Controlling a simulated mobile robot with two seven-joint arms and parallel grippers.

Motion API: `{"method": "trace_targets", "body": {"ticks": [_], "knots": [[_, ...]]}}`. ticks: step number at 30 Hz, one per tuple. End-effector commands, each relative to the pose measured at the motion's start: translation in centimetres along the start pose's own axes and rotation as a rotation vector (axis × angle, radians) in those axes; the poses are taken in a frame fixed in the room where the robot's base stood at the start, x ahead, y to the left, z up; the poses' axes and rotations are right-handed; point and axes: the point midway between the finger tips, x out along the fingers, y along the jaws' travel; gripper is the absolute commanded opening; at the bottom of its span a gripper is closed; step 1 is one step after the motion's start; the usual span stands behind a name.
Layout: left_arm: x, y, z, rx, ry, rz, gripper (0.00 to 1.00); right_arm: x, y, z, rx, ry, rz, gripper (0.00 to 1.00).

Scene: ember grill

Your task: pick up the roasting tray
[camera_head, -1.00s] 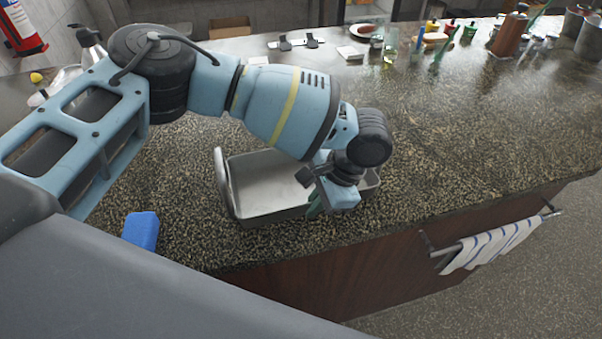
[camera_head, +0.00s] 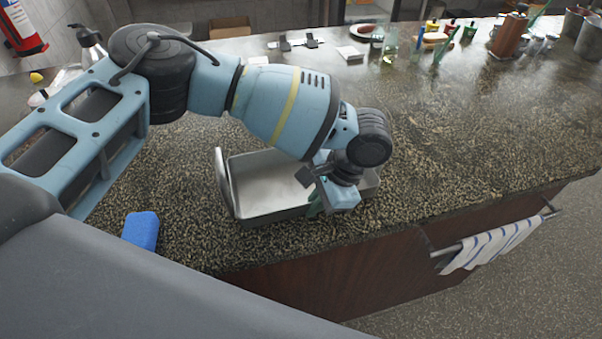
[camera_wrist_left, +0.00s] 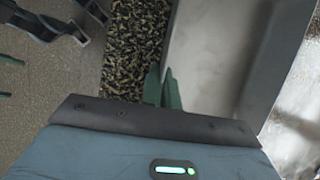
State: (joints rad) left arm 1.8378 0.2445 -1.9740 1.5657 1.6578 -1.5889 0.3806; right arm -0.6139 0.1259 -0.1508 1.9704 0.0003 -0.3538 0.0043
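The roasting tray (camera_head: 262,213) is a grey metal rectangular pan with a raised handle at its left end. It rests on the speckled stone counter near the front edge, and its right part is partly hidden by my left arm. My left gripper (camera_head: 316,204) is at the tray's near side, pointing down. In the left wrist view the two green fingertips (camera_wrist_left: 162,88) are close together, one on each side of the tray's near wall, with the tray floor (camera_wrist_left: 208,50) to the right. They look shut on this wall. My right gripper is not in view.
A blue block (camera_head: 141,230) lies left of the tray. A striped towel (camera_head: 490,246) hangs on a rail at the counter front. Bottles, a glass (camera_head: 390,45) and a plate stand along the back. The counter right of the tray is clear.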

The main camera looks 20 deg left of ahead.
Motion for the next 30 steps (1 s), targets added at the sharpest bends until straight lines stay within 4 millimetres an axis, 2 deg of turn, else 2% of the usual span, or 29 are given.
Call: {"method": "trace_targets", "body": {"ticks": [15,20,24,30], "knots": [[-0.4,-0.1,0.1,-0.002,0.001,-0.003,0.00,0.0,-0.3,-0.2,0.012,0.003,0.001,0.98],[-1.7,-0.3,0.6,-0.003,0.003,-0.002,0.00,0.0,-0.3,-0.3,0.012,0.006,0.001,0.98],[-3.5,-0.5,1.4,-0.002,0.004,-0.001,0.00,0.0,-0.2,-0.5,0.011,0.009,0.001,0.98],[-4.2,3.4,1.8,0.005,0.002,-0.002,0.00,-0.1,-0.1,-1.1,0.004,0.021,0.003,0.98]]}}
